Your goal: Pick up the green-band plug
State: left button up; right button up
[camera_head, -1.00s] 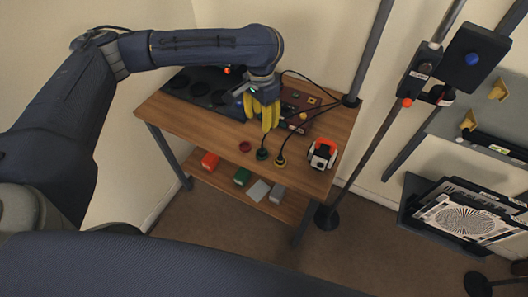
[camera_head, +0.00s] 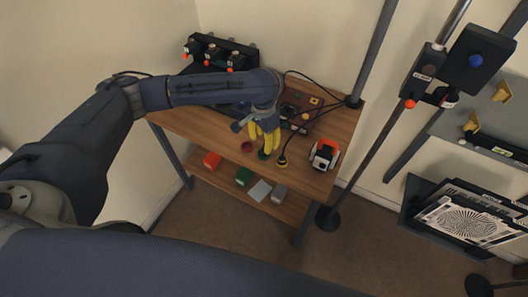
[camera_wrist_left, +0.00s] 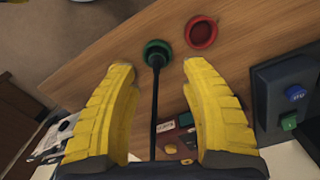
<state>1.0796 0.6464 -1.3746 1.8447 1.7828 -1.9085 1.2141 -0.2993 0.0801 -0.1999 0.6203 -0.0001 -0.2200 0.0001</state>
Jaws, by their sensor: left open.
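The green-band plug (camera_wrist_left: 157,52) lies at the front of the wooden table in the left wrist view, with its black cable running back between my fingers. In the head view the plug (camera_head: 262,155) shows just below my yellow fingertips and is partly hidden by them. My left gripper (camera_wrist_left: 157,70) is open, with one yellow finger on each side of the cable and the plug just past the tips. The left gripper also shows in the head view (camera_head: 265,148); nothing is held. Whether the fingers touch the plug I cannot tell. My right gripper is not in view.
A dark red round piece (camera_head: 247,147) sits left of the plug, a yellow-banded plug (camera_head: 282,161) to its right. An orange and white device (camera_head: 324,155) stands at the table's right. A dark red box (camera_head: 299,110) and cables lie behind. Small boxes sit on the lower shelf (camera_head: 292,207).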

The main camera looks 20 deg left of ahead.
pick_arm(q)
jog(key=f, duration=0.3)
jog(key=shift+s+d+f, duration=0.15)
jog(key=shift+s+f, duration=0.05)
jog(key=shift+f, duration=0.85)
jog(key=shift+o, duration=0.3)
grip_shut()
